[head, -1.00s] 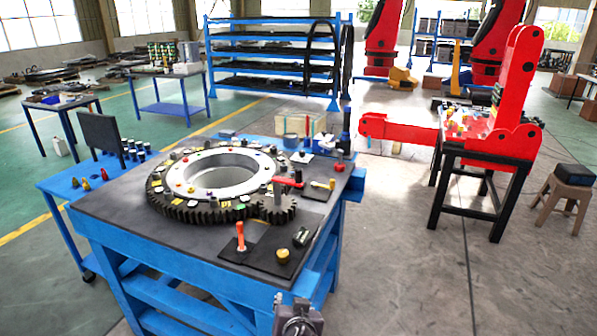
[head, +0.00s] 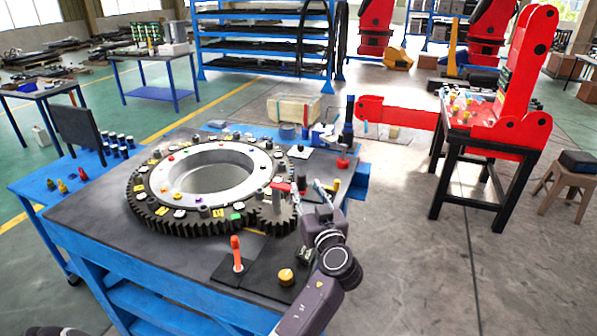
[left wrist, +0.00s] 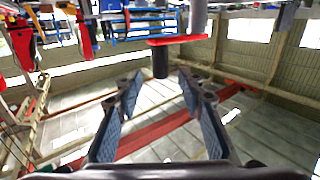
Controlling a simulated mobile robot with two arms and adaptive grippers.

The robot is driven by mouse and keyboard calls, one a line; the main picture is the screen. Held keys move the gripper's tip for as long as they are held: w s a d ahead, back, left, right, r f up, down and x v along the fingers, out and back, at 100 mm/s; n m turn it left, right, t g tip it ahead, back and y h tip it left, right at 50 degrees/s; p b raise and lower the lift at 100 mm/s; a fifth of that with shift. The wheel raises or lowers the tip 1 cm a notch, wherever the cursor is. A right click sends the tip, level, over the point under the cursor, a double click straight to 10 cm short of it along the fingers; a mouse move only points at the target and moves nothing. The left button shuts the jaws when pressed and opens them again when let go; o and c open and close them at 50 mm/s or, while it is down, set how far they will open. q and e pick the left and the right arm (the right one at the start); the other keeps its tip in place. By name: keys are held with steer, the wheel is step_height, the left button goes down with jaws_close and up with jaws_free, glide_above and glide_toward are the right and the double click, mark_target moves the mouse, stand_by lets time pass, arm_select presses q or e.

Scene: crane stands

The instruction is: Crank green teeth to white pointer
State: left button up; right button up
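A large toothed ring (head: 160,213) with coloured markers lies on the table. A green marker (head: 237,217) shows on its near side; I cannot single out the white pointer. A small pinion (head: 272,214) meshes at its right, topped by a crank with a red arm (head: 284,187). My left gripper (head: 327,187) is open and empty just right of the crank, above the table. The left wrist view, upside down, shows the crank's red arm (left wrist: 182,39) and black handle (left wrist: 160,62) beyond the open fingers (left wrist: 160,86), not touching them. My right gripper is not in view.
An orange peg (head: 236,252) and a yellow knob (head: 286,277) stand on dark plates at the table's near right. A blue clamp-like tool (head: 348,130) stands at the far right corner. A red machine (head: 510,90) stands on a separate stand farther right.

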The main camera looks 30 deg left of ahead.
mark_target(303, 179)
arm_select(q)
steer(key=shift+w+a+r+p, duration=0.45)
steer(key=shift+w+a+p, duration=0.1)
steer(key=shift+w+a, duration=0.15)
steer(key=shift+p+x, duration=0.4)
steer(key=shift+x, duration=0.8)
steer(key=shift+w+a+f, duration=0.35)
steer(key=shift+w+a, duration=0.25)
steer(key=shift+a, duration=0.1)
jaws_close()
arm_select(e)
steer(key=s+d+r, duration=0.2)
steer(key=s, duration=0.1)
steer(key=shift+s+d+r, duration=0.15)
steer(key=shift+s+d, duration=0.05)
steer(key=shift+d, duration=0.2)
